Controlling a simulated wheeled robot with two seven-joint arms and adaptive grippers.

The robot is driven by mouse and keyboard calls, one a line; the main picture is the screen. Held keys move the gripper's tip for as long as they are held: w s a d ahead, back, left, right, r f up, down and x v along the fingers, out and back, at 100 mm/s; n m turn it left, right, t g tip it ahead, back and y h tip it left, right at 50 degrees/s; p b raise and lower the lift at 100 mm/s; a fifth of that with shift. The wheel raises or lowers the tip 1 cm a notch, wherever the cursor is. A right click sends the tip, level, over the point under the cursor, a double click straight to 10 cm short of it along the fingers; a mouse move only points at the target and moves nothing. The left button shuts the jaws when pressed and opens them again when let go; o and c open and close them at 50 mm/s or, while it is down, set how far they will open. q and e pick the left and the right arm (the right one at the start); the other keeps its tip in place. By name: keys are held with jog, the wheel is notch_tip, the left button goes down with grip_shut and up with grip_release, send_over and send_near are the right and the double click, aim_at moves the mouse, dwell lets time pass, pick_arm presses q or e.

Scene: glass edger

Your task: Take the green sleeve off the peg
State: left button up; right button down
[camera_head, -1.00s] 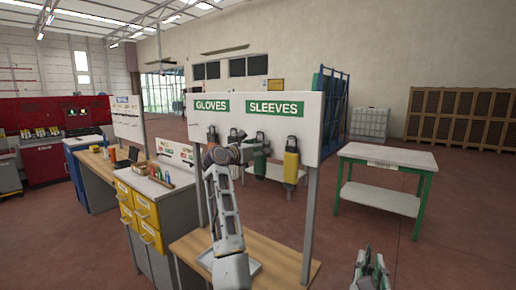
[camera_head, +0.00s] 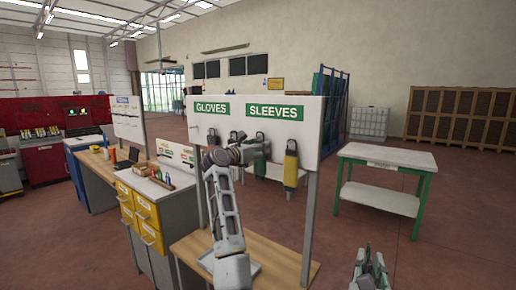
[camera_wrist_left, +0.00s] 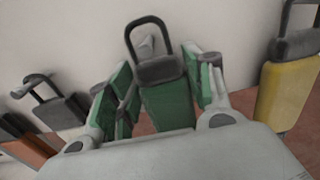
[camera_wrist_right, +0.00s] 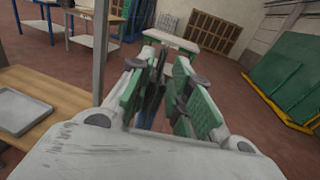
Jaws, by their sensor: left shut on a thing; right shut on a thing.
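The green sleeve (camera_head: 260,166) hangs below the SLEEVES sign on the white board, partly behind my left gripper in the head view. In the left wrist view the sleeve (camera_wrist_left: 168,103) has a dark top and a black loop that passes around a pale peg (camera_wrist_left: 147,46). My left gripper (camera_wrist_left: 160,88) is shut on the sleeve, with a finger on each side of it. My right gripper (camera_head: 371,268) is low at the front right, away from the board. In the right wrist view something dark (camera_wrist_right: 152,98) shows between its fingers, too unclear to name.
A yellow sleeve (camera_head: 291,173) hangs close on the right of the green one. Other hanging items (camera_wrist_left: 55,108) are on the left. A wooden bench with a grey tray (camera_wrist_right: 20,110) lies below the board. A white-topped green table (camera_head: 388,157) stands to the right.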

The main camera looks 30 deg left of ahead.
pick_arm(q)
jog(key=shift+s, duration=0.15)
jog(key=s+p, duration=0.2)
jog(key=s, duration=0.5)
jog(key=shift+a, duration=0.3)
dwell(1.4)
jog(key=shift+s, duration=0.1)
jog(key=shift+r, duration=0.1)
